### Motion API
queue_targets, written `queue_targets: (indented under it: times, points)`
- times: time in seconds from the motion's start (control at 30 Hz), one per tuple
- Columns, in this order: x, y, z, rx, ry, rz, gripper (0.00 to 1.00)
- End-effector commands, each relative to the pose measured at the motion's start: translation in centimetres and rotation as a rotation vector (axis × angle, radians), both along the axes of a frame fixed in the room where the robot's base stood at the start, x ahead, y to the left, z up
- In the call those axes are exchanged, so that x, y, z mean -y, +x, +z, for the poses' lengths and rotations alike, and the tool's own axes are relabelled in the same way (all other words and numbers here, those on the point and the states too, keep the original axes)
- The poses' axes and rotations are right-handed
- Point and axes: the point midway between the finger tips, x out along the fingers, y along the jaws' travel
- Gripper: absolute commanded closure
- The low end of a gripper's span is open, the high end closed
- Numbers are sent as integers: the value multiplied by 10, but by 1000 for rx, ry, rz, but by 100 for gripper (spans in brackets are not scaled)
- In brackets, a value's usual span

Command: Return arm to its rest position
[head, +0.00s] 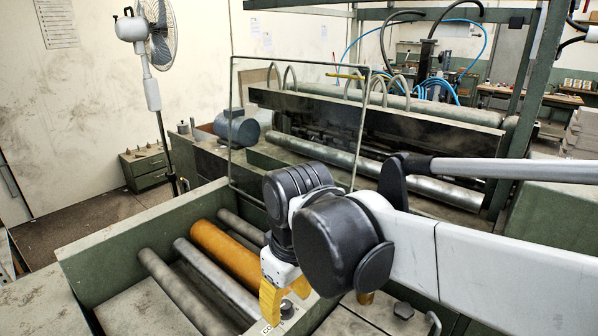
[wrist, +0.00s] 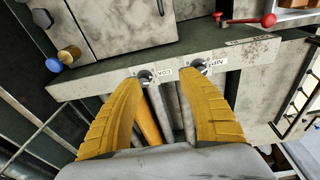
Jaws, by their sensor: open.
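My gripper (head: 284,302) hangs at the lower middle of the head view, its yellow fingers pointing down near the front wall of the roller bed. My white and black arm reaches it from the right. In the wrist view my gripper (wrist: 155,74) shows two curved yellow fingers spread apart with nothing between them. Beyond the fingertips are a dark knob (wrist: 145,77) and a second dark knob (wrist: 191,66) on a pale, labelled panel. I cannot tell whether the fingers touch the panel. My arm hides part of the machine.
An orange roller (head: 226,253) lies among grey rollers in the green-walled bed. A thin wire frame (head: 233,120) stands behind my gripper. A fan (head: 160,32) stands at back left. A red-handled lever (wrist: 267,20) and a brass knob (wrist: 68,56) show in the wrist view.

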Motion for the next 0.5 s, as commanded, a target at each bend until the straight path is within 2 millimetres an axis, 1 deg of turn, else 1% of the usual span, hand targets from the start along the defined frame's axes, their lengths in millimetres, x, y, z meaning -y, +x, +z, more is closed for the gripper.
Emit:
queue_targets:
  times: [0.03,0.07,0.1,0.17,0.2,0.3,0.33,0.4,0.5]
  points:
    - [36,-2,-12,39,29,-102,52]
    - [54,-3,-16,65,47,-163,52]
    - [77,-5,-22,101,72,-243,52]
    - [111,-10,-32,156,106,-359,52]
    - [131,-15,-39,194,129,-433,52]
    - [173,-27,-56,277,176,-596,52]
    - [183,-31,-61,300,188,-638,52]
    - [202,-39,-71,344,211,-717,52]
    - [219,-46,-80,388,232,-790,52]
